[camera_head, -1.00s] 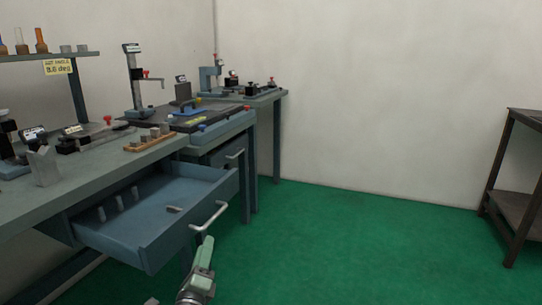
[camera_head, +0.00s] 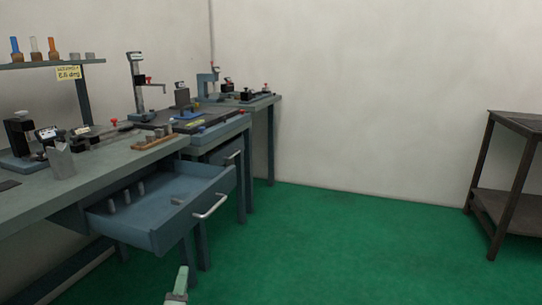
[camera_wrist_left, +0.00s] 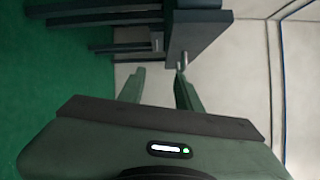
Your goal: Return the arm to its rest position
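My left gripper (camera_head: 178,284) shows at the bottom edge of the head view, just a greenish fingertip part, below and in front of the open drawer. In the left wrist view my left gripper (camera_wrist_left: 157,82) has its two green fingers apart, with nothing between them. The rest of the left arm is out of the head view. My right gripper is in neither current view.
A blue drawer (camera_head: 155,243) stands open from the workbench (camera_head: 38,206), holding several small grey pieces. Fixtures stand on the bench. A dark side table (camera_head: 518,123) is at the right. The green floor (camera_head: 340,245) between is clear.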

